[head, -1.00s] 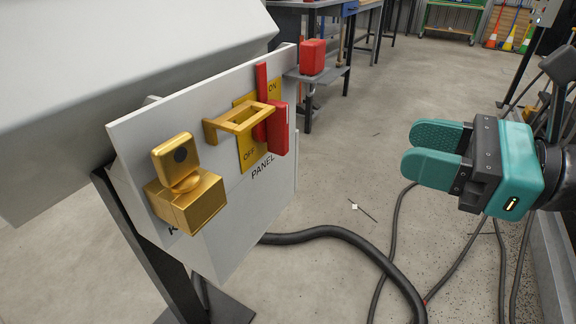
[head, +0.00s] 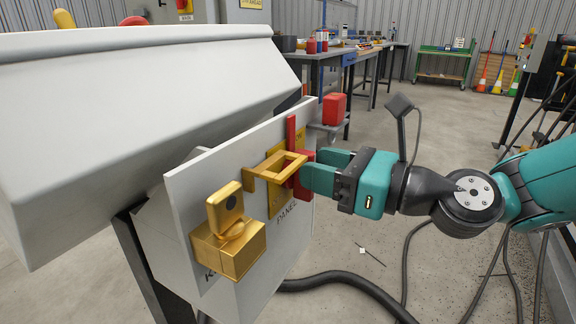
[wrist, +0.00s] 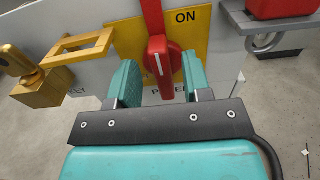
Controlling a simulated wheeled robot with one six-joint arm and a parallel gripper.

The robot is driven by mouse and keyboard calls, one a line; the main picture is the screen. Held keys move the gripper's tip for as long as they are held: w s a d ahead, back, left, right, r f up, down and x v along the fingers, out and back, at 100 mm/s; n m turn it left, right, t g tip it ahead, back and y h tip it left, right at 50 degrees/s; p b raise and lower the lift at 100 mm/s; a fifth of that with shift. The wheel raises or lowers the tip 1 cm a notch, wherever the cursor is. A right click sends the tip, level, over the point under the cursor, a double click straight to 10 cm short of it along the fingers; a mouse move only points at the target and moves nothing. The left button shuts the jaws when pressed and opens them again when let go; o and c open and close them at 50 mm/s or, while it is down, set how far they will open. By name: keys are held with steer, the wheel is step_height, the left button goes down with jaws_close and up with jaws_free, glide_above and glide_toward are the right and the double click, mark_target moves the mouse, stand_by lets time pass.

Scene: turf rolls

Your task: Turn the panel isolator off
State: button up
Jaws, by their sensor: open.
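The panel isolator (head: 302,170) is a red knob with a red bar, on a yellow plate (wrist: 203,45) marked ON, on a pale panel board (head: 190,200). In the wrist view the knob (wrist: 160,58) has a white line, close to upright, and its bar rises towards the top edge. My gripper (head: 322,168) is open in front of the isolator. In the wrist view the knob shows between my two teal fingers (wrist: 158,82), with gaps on both sides. The OFF mark is hidden.
A gold bracket (head: 277,165) juts out just left of the isolator. A gold lock block (head: 230,245) sits at the board's near end. A red box (head: 333,109) stands on a small shelf beyond. A large grey housing (head: 130,120) fills the left. Cables lie on the floor.

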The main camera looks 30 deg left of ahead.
steer(key=shift+w+a, duration=0.1)
steer(key=shift+a, duration=0.75)
steer(key=shift+c, duration=0.4)
jaws_close()
